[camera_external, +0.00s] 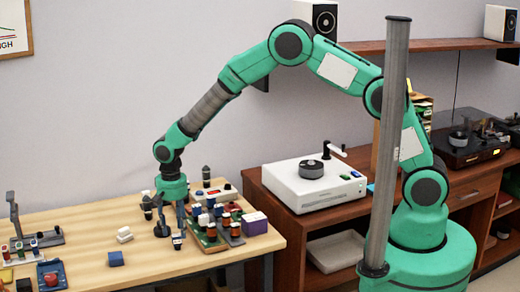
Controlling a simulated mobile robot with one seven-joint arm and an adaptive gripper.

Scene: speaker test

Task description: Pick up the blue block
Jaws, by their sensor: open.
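A small blue block (116,258) lies on the wooden table (85,225), near its front edge and left of my gripper. My gripper (170,228) points down over the table, to the right of the block and apart from it. Its fingers are open, with dark parts around and behind them. I cannot tell whether anything stands between the fingers.
A white object (124,235) lies just behind the block. A blue tray (52,275) with a red item and a grey stand (42,238) are at left. Several small bottles and a purple box (254,223) crowd the right. A white machine (314,184) stands on a brown cabinet.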

